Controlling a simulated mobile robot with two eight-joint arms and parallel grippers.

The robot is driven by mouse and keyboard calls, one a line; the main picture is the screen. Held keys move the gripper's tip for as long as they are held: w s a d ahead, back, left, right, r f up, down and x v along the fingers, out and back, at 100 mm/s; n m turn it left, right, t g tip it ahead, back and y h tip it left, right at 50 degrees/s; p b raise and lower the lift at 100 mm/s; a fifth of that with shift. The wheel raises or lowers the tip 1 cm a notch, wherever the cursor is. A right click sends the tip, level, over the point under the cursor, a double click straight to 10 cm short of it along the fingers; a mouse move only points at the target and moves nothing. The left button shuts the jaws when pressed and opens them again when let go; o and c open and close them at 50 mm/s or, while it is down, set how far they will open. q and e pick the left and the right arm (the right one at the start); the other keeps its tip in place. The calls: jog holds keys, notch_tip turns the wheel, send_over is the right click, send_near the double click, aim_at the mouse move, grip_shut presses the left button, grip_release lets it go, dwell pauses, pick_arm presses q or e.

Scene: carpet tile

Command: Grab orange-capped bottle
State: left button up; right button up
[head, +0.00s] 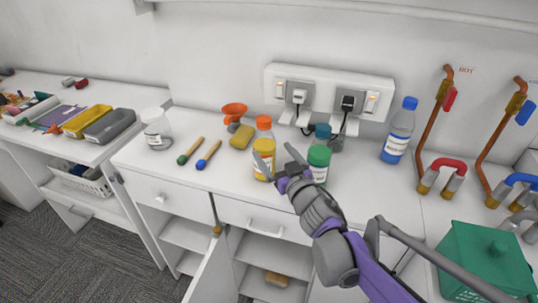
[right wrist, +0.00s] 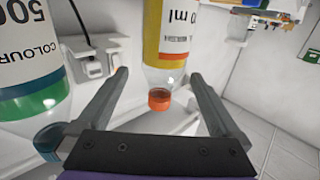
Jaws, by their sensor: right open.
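In the right wrist view the picture is upside down; the bottle (right wrist: 165,72) hangs cap-down there, near and between the tips of the open fingers (right wrist: 159,76). I cannot tell whether either finger touches it. My left gripper is not in view.
A green-capped bottle (head: 318,163) stands close to the right of my gripper. A blue-capped bottle (head: 398,133) stands farther right. A cabinet door (head: 210,272) hangs open below.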

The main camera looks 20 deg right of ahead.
aim_at(260, 137)
jog(key=w, duration=0.3)
jog(key=w+a, duration=0.1)
jog(key=w, duration=0.5)
jog(key=shift+a+f, duration=0.2)
jog(key=shift+a, duration=0.15)
jog(key=shift+s, duration=0.1)
grip_shut()
